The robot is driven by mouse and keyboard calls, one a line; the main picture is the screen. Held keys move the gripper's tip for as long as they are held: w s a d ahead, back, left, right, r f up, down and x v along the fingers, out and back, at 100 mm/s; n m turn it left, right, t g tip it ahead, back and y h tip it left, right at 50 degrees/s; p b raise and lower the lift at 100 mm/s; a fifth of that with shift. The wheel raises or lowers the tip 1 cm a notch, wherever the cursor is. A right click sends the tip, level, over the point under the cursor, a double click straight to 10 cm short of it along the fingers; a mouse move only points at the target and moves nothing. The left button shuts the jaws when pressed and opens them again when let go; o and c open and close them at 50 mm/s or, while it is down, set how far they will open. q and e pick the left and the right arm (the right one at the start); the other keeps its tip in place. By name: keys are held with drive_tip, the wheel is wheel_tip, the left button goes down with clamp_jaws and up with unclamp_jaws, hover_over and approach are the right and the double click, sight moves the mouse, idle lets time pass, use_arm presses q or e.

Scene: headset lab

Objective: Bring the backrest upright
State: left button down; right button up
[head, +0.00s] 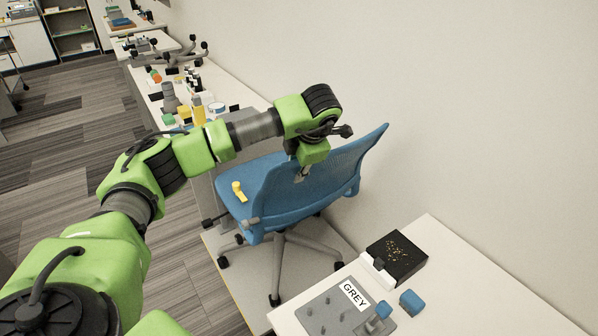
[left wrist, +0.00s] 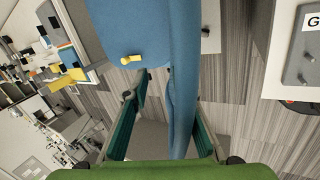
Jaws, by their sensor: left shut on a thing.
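A blue office chair stands on a light board between two tables. Its mesh backrest (head: 340,168) slopes from the rear of the seat (head: 262,178) up toward the wall, tilted back. In the left wrist view the backrest (left wrist: 184,70) runs edge-on between the two dark green fingers. A small yellow piece (head: 238,190) lies on the seat. My right gripper is not in view.
A front table holds a grey tray (head: 325,315) labelled GREY, a black box (head: 396,256) and blue blocks (head: 411,302). A long bench (head: 233,89) with many small parts runs behind the chair along the wall (head: 450,110). Striped floor (head: 60,180) at left is clear.

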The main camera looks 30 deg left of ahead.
use_arm(q)
drive_tip(key=shift+g+h, duration=0.4)
drive_tip(key=shift+h, duration=0.4)
drive_tip(key=a, duration=0.1)
drive_tip(key=w+a+r, duration=0.1)
drive_tip(key=a, duration=0.1)
drive_tip(key=w+a+r+p, duration=0.1)
drive_tip(key=a, duration=0.1)
drive_tip(key=shift+w+a+r, duration=0.2)
drive_tip(key=shift+r, duration=0.05)
drive_tip(key=c, duration=1.7)
unclamp_jaws()
drive_tip(key=shift+a, duration=0.25)
drive_tip(key=v, duration=1.1)
drive_tip(key=shift+r, duration=0.4)
